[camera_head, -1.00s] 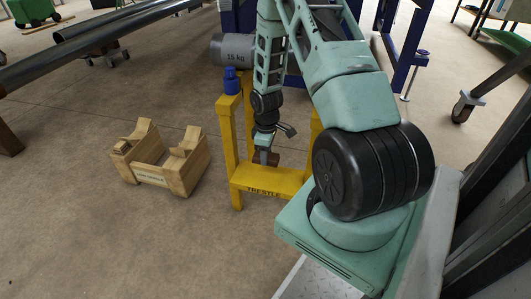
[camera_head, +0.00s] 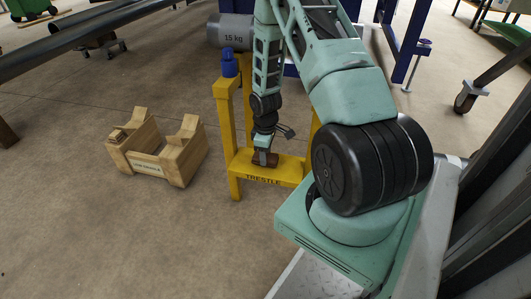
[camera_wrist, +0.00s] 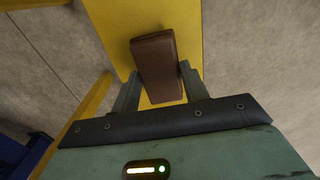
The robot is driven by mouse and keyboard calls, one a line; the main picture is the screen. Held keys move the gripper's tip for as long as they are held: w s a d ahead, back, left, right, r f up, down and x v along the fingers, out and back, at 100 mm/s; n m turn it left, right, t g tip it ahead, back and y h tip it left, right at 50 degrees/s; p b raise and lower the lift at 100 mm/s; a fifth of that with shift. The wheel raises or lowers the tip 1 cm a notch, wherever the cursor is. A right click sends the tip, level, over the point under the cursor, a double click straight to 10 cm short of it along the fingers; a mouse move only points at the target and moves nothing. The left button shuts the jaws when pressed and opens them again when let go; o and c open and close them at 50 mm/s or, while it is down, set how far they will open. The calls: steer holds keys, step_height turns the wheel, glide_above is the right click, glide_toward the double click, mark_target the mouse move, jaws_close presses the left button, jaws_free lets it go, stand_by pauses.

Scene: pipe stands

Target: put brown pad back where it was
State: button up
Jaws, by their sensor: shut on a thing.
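The brown pad (camera_wrist: 158,68) is a small block between my gripper's two fingers in the wrist view, with the yellow trestle surface (camera_wrist: 190,20) behind it. My gripper (camera_wrist: 158,82) is shut on it. In the head view the brown pad (camera_head: 265,159) is at the low yellow crossbar of the trestle (camera_head: 264,178), under my gripper (camera_head: 264,150). The pad looks at or just above the bar's top; I cannot tell if it touches.
A wooden cradle (camera_head: 157,147) is on the floor to the left. A grey 15 kg cylinder (camera_head: 231,31) is behind. Open floor lies in front.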

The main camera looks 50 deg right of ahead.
steer(key=shift+f+b, duration=0.35)
steer(key=shift+f, duration=0.35)
stand_by(0.3)
steer(key=o, duration=0.9)
steer(key=o, duration=0.5)
steer(key=shift+r, duration=0.1)
steer(key=shift+r+p, duration=3.45)
steer(key=shift+p, duration=0.1)
